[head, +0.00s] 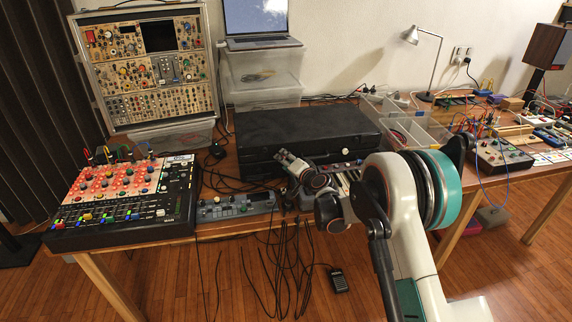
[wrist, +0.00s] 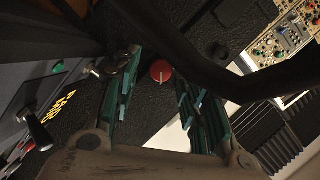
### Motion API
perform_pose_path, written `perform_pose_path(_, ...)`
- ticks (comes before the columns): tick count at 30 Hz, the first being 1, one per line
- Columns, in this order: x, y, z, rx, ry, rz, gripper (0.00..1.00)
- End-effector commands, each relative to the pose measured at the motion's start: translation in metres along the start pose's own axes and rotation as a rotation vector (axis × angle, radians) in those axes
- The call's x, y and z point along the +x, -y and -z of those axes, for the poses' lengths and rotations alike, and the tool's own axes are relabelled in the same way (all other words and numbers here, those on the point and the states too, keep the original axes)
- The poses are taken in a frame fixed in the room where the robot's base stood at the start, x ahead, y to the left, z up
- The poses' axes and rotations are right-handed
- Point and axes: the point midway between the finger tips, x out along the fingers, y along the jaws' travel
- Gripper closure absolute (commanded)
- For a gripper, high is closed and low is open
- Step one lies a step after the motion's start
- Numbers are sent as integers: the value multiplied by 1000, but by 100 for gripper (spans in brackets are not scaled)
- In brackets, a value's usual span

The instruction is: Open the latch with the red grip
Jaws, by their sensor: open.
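The closed black case (head: 310,138) lies on the table, and my gripper (head: 286,160) is at its front side. No red grip can be made out on the case in the head view. In the wrist view, a round red part with a pale line (wrist: 161,73) sits on a dark surface. It shows between the green-padded fingers of my gripper (wrist: 157,84), which stand apart with nothing held. I cannot tell whether this red part is the latch's grip, or whether a finger touches it. My arm and gripper hide part of the case's front.
A mixer with coloured knobs (head: 125,195) stands at left, with a small grey device (head: 236,206) beside it. Clear trays (head: 405,120) stand right of the case. Cables hang over the table's front edge. A black lever (wrist: 36,130) shows at left in the wrist view.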

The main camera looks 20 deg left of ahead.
Motion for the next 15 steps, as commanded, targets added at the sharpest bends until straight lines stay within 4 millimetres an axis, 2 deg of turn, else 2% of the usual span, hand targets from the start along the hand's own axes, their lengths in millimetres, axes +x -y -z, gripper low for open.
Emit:
perform_pose_path(9,3,1,0,0,0,0,60)
perform_pose_path(10,3,1,0,0,0,0,64)
perform_pose_path(15,3,0,0,0,0,0,100)
